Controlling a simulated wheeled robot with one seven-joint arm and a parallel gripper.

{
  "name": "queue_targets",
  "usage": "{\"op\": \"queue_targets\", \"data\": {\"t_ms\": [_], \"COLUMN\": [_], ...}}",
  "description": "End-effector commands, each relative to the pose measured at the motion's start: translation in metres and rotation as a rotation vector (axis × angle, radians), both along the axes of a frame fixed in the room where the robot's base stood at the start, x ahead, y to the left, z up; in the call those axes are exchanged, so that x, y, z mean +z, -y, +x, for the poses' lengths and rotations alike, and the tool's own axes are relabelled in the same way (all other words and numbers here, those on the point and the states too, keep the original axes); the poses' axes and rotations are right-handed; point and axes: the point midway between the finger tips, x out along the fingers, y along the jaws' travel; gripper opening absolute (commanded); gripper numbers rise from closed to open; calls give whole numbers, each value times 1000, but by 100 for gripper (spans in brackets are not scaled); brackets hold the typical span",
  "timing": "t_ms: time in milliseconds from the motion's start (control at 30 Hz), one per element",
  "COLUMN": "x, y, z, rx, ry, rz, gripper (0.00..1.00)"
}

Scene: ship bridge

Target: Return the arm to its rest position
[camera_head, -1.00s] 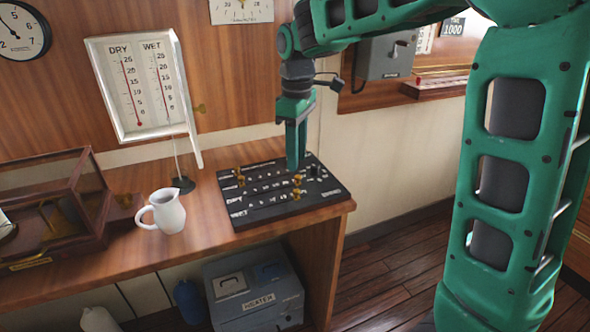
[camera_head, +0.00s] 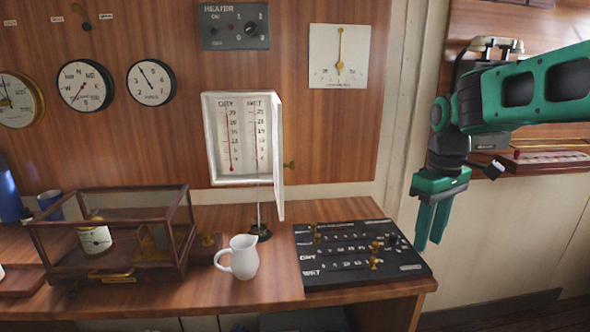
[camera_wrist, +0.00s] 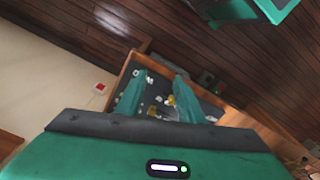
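My gripper (camera_head: 432,243) hangs fingers down at the right in the head view, off the right end of the desk and apart from the black board. Its green arm reaches in from the right edge. In the wrist view my gripper (camera_wrist: 158,98) has its two green fingers apart with nothing held between them. Beyond the fingers the black board (camera_wrist: 205,105) with brass pegs shows partly, some of it hidden by the fingers and the gripper body.
The black board (camera_head: 345,283) lies on the wooden desk (camera_head: 285,292). A white jug (camera_head: 243,258) and a glass-sided case (camera_head: 110,267) stand left of it. An open white thermometer box (camera_head: 240,140) hangs above. Wall and floor space lie right of the desk.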

Motion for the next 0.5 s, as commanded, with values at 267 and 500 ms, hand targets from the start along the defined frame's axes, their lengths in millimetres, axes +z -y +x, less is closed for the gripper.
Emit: {"op": "queue_targets", "data": {"t_ms": [267,500], "x": [-34,-68], "y": [84,104], "z": [-135,-219], "rx": [-585,-934], "ry": [-2,-7], "rz": [5,7], "gripper": [34,34]}}
